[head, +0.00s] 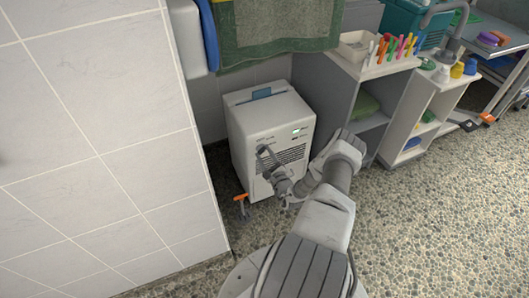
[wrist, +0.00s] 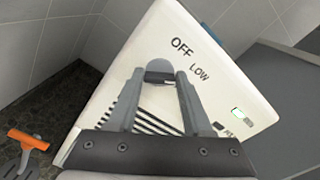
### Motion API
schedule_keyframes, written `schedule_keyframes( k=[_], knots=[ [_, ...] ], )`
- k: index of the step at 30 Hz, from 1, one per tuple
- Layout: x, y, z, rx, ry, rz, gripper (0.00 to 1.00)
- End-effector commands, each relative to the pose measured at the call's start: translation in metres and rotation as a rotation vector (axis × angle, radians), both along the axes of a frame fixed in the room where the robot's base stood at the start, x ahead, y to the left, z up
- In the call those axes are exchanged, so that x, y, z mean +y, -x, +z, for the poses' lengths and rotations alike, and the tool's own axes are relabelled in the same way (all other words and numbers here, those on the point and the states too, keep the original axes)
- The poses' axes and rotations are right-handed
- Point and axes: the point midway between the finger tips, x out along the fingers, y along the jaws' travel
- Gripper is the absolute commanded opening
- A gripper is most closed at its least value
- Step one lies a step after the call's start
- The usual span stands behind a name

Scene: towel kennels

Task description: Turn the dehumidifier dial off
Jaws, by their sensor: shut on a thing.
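The dehumidifier (head: 268,132) is a white box on the floor against the tiled wall, with dark vent slats on its front and a small green-lit display. In the wrist view its white front (wrist: 165,35) carries the printed words OFF and LOW. My gripper (head: 263,151) is at the front's left part, and the wrist view shows its fingers (wrist: 159,75) closed around the small dark dial (wrist: 160,76) below OFF. The fingers hide most of the dial, so its pointer setting cannot be read.
An orange-handled tool (head: 241,198) is on the floor left of the dehumidifier. A grey shelf unit (head: 345,95) with a tray of coloured pegs stands to the right. A green towel (head: 275,30) hangs above. The pebbled floor (head: 430,220) at right is clear.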

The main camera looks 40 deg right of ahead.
Motion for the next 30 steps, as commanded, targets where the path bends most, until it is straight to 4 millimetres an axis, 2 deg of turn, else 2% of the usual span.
schedule_keyframes(
  k=[18, 30],
  knots=[
    [0.0011, 0.0005, -0.0014, 0.140, 0.566, 0.000, 0.00],
    [0.0013, 0.0003, -0.0031, 0.206, 0.848, 0.000, 0.00]
  ],
)
